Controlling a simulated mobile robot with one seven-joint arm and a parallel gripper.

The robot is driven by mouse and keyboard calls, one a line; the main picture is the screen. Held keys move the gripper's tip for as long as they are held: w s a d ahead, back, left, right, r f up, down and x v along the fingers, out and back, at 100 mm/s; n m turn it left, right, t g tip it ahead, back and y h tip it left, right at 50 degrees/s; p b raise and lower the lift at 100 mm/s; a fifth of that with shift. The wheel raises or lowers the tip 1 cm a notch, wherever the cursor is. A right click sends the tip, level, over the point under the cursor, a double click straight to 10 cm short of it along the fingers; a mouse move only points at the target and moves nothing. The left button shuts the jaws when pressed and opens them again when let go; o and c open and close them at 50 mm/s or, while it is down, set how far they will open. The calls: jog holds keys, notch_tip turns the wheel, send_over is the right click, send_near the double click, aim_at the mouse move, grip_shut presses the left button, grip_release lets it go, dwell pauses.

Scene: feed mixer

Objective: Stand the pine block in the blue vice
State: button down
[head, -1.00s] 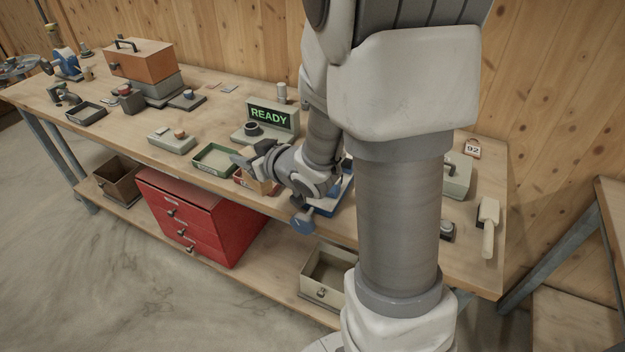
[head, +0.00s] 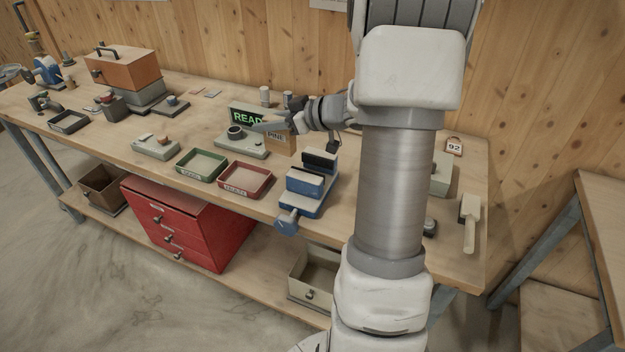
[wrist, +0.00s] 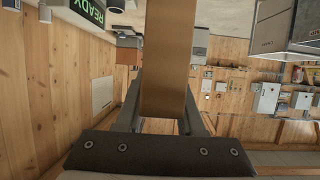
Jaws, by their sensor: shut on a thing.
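The pine block (head: 278,143), marked PINE, is held in my gripper (head: 272,128), above the bench and in front of the READY display. In the wrist view the block (wrist: 167,60) stands out between the two fingers of my gripper (wrist: 160,118), which are shut on it. The blue vice (head: 306,184) is on the bench to the right of the block and nearer the front edge. Its jaws stand apart with a gap between them, and nothing shows in the gap. The block is clear of the vice.
A red tray (head: 246,180) and a green tray (head: 201,165) lie left of the vice. The READY display unit (head: 240,140) stands behind the trays. A brush (head: 470,222) and a tag marked 92 (head: 454,146) are at the right end of the bench.

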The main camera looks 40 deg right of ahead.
send_over(302, 156)
jog(key=s+a, duration=0.2)
jog(key=s, duration=0.1)
jog(key=shift+n, duration=0.3)
notch_tip(302, 156, down, 10)
jog(key=shift+w+f+b, duration=0.1)
jog(key=shift+f+b, duration=0.15)
jog(key=shift+b, duration=0.8)
jog(key=shift+d+y, duration=0.1)
jog(key=shift+y, duration=0.3)
jog(key=shift+f, duration=0.15)
jog(key=c, duration=0.5)
grip_release()
